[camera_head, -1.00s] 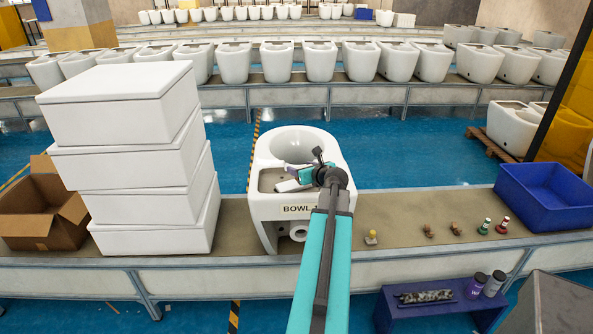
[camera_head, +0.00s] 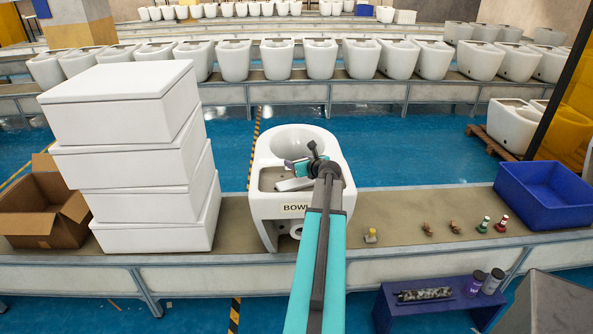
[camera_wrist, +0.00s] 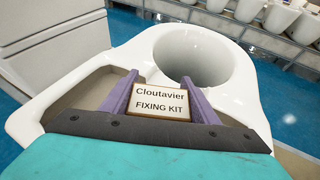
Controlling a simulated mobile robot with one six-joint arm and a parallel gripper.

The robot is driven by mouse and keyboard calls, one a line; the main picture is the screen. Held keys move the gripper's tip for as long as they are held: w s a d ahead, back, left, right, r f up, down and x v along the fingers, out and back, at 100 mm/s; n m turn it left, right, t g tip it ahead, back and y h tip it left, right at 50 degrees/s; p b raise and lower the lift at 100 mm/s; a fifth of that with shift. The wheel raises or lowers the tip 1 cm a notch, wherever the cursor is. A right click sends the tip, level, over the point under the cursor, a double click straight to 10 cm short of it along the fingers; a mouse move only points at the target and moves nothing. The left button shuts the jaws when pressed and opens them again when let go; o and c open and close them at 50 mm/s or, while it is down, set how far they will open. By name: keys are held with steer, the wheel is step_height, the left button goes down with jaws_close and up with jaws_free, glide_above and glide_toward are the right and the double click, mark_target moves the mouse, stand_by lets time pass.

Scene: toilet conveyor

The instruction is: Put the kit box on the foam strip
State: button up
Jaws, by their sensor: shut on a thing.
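My gripper (camera_wrist: 157,100) has purple fingers shut on the sides of the kit box (camera_wrist: 160,103), a small white box printed "Cloutavier FIXING KIT". In the wrist view they are over the tan-floored recess at the front of the white toilet bowl (camera_wrist: 235,97). In the head view my gripper (camera_head: 290,167) is over the same bowl (camera_head: 330,155), partly hidden by my arm. A pale flat piece (camera_head: 292,185) lies at the recess there; I cannot tell whether it is the foam strip. The gap under the box cannot be judged.
Stacked white boxes (camera_head: 150,210) stand left of the bowl, beside an open cardboard box (camera_head: 40,210). Right on the conveyor (camera_head: 385,205) are several small fittings and a blue bin (camera_head: 545,195). A low purple stand (camera_head: 400,315) holds two jars and a dark mottled piece (camera_head: 425,294).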

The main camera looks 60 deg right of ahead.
steer(key=shift+f+p, duration=0.35)
steer(key=shift+f, duration=1.25)
steer(key=shift+f, duration=0.15)
steer(key=o, duration=1.1)
steer(key=shift+r, duration=0.2)
steer(key=b+v, duration=0.2)
steer(key=v, duration=0.9)
steer(key=shift+s+a, duration=0.1)
steer(key=shift+s+a+r, duration=0.15)
steer(key=shift+s+r, duration=0.05)
steer(key=shift+s, duration=0.1)
